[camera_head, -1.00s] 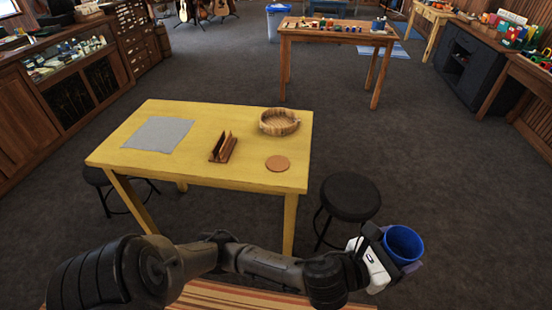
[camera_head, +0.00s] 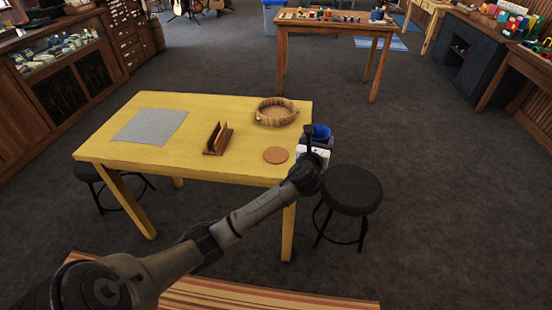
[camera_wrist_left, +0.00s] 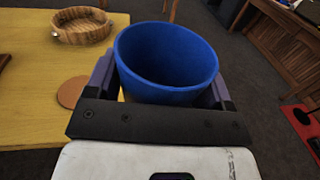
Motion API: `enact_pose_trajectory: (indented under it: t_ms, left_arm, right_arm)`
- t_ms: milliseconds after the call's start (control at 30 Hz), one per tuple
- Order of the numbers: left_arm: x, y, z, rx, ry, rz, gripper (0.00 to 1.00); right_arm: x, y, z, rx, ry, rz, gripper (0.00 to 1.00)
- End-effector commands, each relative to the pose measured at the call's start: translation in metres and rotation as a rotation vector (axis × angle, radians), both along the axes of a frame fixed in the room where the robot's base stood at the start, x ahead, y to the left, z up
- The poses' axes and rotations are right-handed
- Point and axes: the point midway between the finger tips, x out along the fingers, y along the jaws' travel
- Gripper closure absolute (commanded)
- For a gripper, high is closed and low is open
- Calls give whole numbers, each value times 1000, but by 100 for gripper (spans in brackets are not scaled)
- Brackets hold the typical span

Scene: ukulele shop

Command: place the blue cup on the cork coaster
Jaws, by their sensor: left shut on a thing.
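The blue cup (camera_head: 321,132) is upright in my left gripper (camera_head: 318,140), just off the right edge of the yellow table. In the left wrist view the blue cup (camera_wrist_left: 167,62) sits between the two fingers of the left gripper (camera_wrist_left: 165,80), which is shut on it. The round cork coaster (camera_head: 276,155) lies bare near the table's front right corner, left of the gripper. It also shows in the left wrist view (camera_wrist_left: 72,92), left of the cup. My right gripper is not in view.
On the yellow table (camera_head: 190,160) are a round wooden basket (camera_head: 276,112) behind the coaster, a wooden slotted stand (camera_head: 217,139) to its left and a grey cloth (camera_head: 150,126). A black stool (camera_head: 351,190) stands at the table's right.

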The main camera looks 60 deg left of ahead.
Motion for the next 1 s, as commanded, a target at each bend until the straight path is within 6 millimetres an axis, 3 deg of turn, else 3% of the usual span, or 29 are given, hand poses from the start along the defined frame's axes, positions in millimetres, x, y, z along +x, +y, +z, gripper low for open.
enact_pose_trajectory:
  t_ms: [33, 200, 467, 1000]
  left_arm:
    - [1, 17, -9, -1, 2, 35, 51]
    - [1, 57, -25, -1, 0, 117, 51]
    - [-1, 90, -41, 1, -1, 169, 51]
    - [-18, 183, -98, 1, -2, 173, 51]
  right_arm:
    - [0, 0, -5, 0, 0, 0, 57]
    - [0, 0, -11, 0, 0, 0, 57]
    - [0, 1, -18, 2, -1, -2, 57]
    - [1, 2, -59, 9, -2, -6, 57]
